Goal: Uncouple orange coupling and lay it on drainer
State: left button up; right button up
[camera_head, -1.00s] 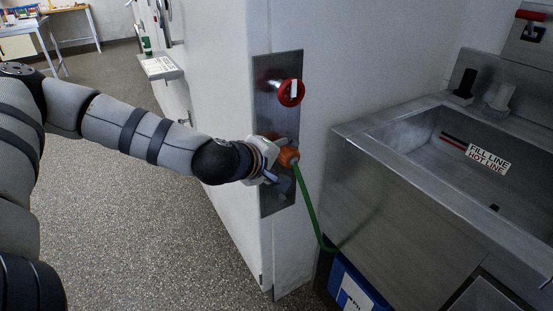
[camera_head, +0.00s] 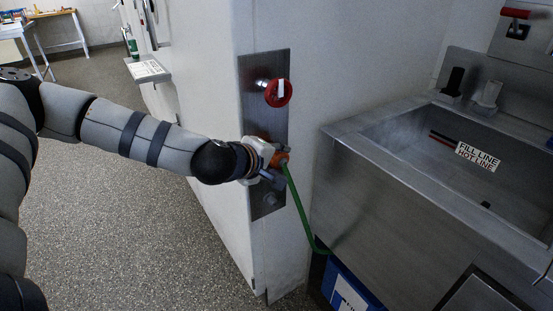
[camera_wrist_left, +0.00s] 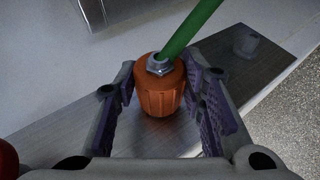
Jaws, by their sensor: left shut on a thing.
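The orange coupling (camera_head: 280,159) is in front of the steel wall plate (camera_head: 265,65), below a red round valve handle (camera_head: 277,93). A green hose (camera_head: 300,208) runs from it down past the sink's front. My left gripper (camera_head: 272,161) is shut on the coupling. In the left wrist view the coupling (camera_wrist_left: 160,92) sits between the purple-padded fingers of my gripper (camera_wrist_left: 162,98), with a metal nut and the hose at its end. Whether it is still joined to the plate is hidden. I cannot tell which surface is the drainer. My right gripper is out of view.
A steel sink (camera_head: 350,130) with a raised rim stands right of the plate. A blue box (camera_head: 345,287) is low beneath the hose. A small wall shelf (camera_head: 148,70) with a white sheet is behind my arm. The speckled floor (camera_head: 130,230) at left is clear.

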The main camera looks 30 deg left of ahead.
pick_arm(q)
jog(key=shift+s+d, duration=0.25)
jog(key=shift+d, duration=0.35)
jog(key=shift+s+d, duration=0.25)
jog(key=shift+d, duration=0.4)
jog(key=shift+s+d, duration=0.25)
jog(key=shift+d, duration=0.35)
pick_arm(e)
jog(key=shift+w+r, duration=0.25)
pick_arm(q)
jog(key=shift+s+d+p, duration=0.15)
jog(key=shift+s+d, duration=0.1)
jog(key=shift+d, duration=0.35)
jog(key=shift+s+d+p, duration=0.15)
jog(key=shift+s+d, duration=0.15)
jog(key=shift+d, duration=0.35)
jog(key=shift+s+d+p, duration=0.15)
jog(key=shift+s+d, duration=0.1)
jog(key=shift+d, duration=0.35)
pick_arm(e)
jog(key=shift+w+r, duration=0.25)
pick_arm(q)
jog(key=shift+r, duration=0.1)
